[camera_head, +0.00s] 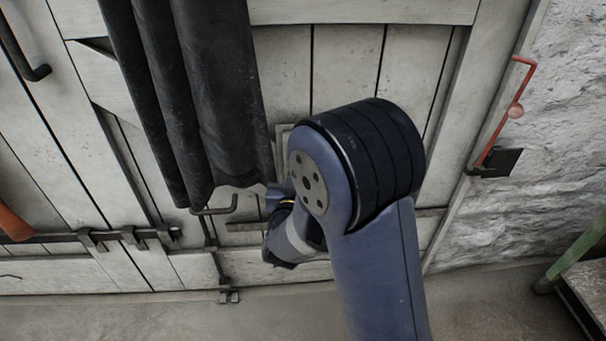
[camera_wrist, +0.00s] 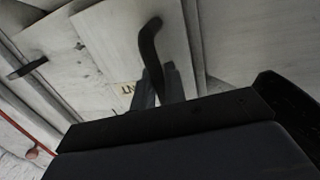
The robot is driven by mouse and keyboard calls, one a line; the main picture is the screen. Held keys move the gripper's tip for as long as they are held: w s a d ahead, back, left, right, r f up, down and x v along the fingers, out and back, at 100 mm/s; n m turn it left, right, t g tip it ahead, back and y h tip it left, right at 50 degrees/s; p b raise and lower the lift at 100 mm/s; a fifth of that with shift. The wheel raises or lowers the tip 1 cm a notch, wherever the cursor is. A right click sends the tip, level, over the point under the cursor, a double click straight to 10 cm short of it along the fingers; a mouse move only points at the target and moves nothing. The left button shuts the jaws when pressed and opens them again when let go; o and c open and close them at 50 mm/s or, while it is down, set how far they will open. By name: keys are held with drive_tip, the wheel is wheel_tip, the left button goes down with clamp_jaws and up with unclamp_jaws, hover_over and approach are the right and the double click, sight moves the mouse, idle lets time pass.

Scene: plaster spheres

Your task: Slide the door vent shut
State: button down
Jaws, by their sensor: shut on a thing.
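The door vent appears in the wrist view as a pale flat panel (camera_wrist: 112,48) with partly hidden lettering, of which "NT" shows. A dark curved handle (camera_wrist: 149,42) stands out from it. My gripper (camera_wrist: 158,80) is shut on the lower part of this handle, with a finger on each side. In the head view my gripper (camera_head: 276,196) is near the door, mostly hidden by my own arm. A small pale framed piece (camera_head: 283,133) shows just left of my arm there; most of the vent is hidden.
Dark cloth (camera_head: 215,90) hangs on the plank door (camera_head: 345,65) left of my arm. A dark latch bar (camera_head: 130,236) and a hook (camera_head: 218,207) are low on the door. A red rod (camera_head: 505,115) is by the rough wall at right. Bare floor (camera_head: 130,315) lies in front.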

drive_tip(key=shift+a, duration=0.25)
drive_tip(key=c, duration=1.5)
unclamp_jaws()
drive_tip(key=shift+a, duration=0.1)
drive_tip(key=shift+c, duration=0.2)
drive_tip(key=p+v, duration=0.1)
drive_tip(key=v, duration=0.9)
drive_tip(key=shift+s+p, duration=0.4)
drive_tip(key=shift+w, duration=0.1)
drive_tip(key=b+x, duration=0.2)
drive_tip(key=x, duration=0.8)
drive_tip(key=shift+w+d, duration=0.2)
drive_tip(key=shift+w, duration=0.1)
drive_tip(key=shift+d, duration=0.45)
